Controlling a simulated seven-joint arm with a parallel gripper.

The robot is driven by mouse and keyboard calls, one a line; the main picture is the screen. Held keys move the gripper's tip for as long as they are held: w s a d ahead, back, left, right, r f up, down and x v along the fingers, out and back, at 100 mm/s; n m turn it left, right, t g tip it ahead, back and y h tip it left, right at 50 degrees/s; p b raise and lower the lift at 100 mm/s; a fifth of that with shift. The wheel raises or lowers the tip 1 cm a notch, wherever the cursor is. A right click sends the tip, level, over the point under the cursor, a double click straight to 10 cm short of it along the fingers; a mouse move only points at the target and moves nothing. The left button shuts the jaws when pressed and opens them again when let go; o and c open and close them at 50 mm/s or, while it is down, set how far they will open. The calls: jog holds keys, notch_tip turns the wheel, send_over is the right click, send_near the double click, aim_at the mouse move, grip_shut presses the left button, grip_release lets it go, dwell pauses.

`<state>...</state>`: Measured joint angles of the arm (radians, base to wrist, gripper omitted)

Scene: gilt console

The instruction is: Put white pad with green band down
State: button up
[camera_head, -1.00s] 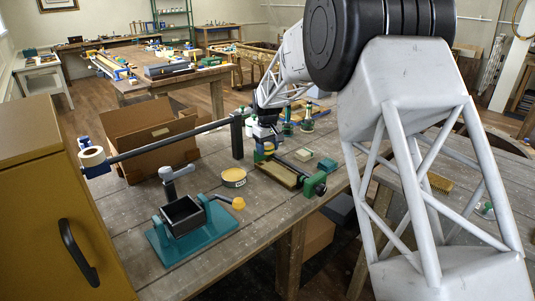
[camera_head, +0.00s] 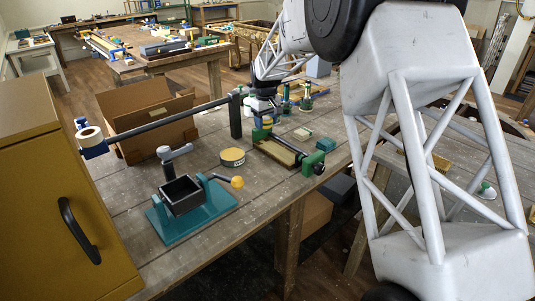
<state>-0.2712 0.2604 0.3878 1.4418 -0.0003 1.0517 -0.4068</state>
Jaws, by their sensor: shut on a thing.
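My gripper (camera_head: 263,121) is at the far side of the grey plank table, low over the left end of a green-ended vise-like fixture. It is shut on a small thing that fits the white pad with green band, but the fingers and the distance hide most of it. I cannot tell whether the held thing touches the surface below. A small pale block with some green (camera_head: 303,133) lies apart on the table to the right of my gripper.
The green-ended fixture (camera_head: 313,164) lies just below my gripper. A green block (camera_head: 327,144), a round yellow tin (camera_head: 232,157) and green-based bottles (camera_head: 306,98) stand near. A teal-based stand (camera_head: 190,220), cardboard box (camera_head: 150,125) and dark horizontal bar (camera_head: 165,120) are left.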

jog(key=s+d+f+n, duration=0.1)
jog(key=s+n, duration=0.3)
jog(key=s, duration=1.2)
jog(key=s+d+f+n, duration=0.2)
jog(key=s+n, duration=0.3)
jog(key=s, duration=1.1)
jog(key=shift+d+f, duration=0.15)
jog(key=shift+f, duration=0.75)
jog(key=shift+w, duration=0.1)
send_over(256, 177)
jog(key=shift+w+f, duration=0.15)
jog(key=shift+f, duration=0.6)
jog(key=shift+f, duration=1.75)
jog(key=shift+f, duration=0.1)
